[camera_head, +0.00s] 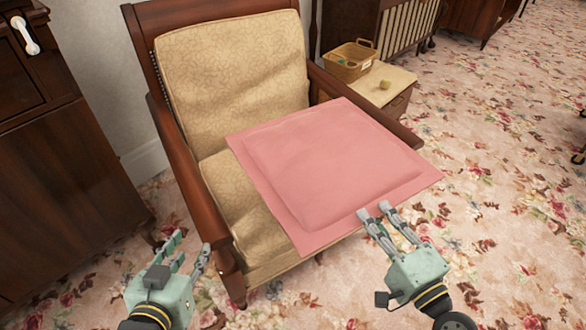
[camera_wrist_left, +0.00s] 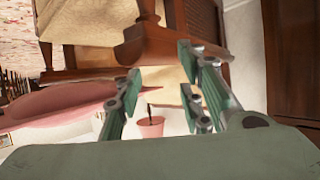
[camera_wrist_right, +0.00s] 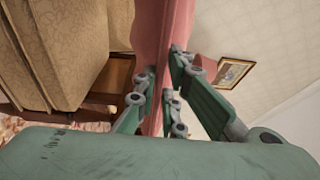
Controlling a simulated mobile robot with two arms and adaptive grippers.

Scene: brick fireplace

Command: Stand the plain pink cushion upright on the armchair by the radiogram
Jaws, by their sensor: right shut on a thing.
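The plain pink cushion (camera_head: 330,165) lies nearly flat, held out over the seat and right arm of the armchair (camera_head: 225,75). My right gripper (camera_head: 378,212) is shut on the cushion's near edge; the right wrist view shows the pink edge (camera_wrist_right: 180,30) between its fingers. My left gripper (camera_head: 188,245) is open and empty, in front of the chair's left armrest. The left wrist view shows its spread fingers (camera_wrist_left: 165,95) near a wooden part of the chair, with the cushion (camera_wrist_left: 60,105) to the left. The cushion hides much of the seat and right armrest.
A small side table (camera_head: 395,88) with a wicker basket (camera_head: 349,60) stands right of the chair. A dark wooden cabinet (camera_head: 55,150) stands at the left, close to my left gripper. Floral carpet (camera_head: 500,170) lies open at the right.

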